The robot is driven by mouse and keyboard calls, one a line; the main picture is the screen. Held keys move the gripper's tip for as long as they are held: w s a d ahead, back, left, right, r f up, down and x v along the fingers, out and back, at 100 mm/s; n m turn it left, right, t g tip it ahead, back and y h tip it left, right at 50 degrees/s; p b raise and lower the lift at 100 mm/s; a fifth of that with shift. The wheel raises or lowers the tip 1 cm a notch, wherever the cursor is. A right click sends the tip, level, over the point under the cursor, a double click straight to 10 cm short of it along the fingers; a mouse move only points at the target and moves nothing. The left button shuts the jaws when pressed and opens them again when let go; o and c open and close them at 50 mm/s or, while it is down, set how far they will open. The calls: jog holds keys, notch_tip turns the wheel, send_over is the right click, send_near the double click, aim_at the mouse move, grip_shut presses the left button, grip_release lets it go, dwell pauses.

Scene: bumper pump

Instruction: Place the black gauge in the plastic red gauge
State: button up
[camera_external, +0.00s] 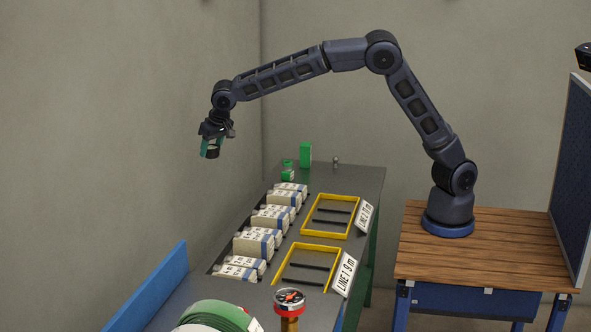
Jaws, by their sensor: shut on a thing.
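My gripper (211,140) is high at the left, above and behind the bench, pointing down. It is shut on a small dark cylindrical thing with teal-green sides (210,149); at this size I cannot tell for sure whether it is the black gauge. A round gauge with a red rim and a dark face (289,297) sits on a brass-coloured stem at the bottom of the picture, near the bench's front end. My gripper is far from it, up and to the left. No other black gauge is clearly visible.
Yellow frames (331,216) with dark bars lie on the bench, by white line signs (345,275). Several white cartons (258,243) line its left side. A green coil (217,316) is at the front.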

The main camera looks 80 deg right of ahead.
jog(key=s+a+r+n, duration=0.1)
jog(key=s+a+r, duration=0.15)
jog(key=a, duration=0.65)
jog(key=s+a+r+n, duration=0.1)
jog(key=s+a+n, duration=0.15)
jog(key=a, duration=0.65)
notch_tip(320, 180, up, 8)
jog(key=n+y, duration=0.4)
jog(key=n, duration=0.2)
send_over(283, 303)
jog(key=s, duration=0.1)
jog(key=f, duration=1.9)
jog(key=shift+s+d, duration=0.1)
jog(key=shift+d, duration=0.2)
jog(key=o, duration=1.1)
jog(key=shift+c, duration=0.2)
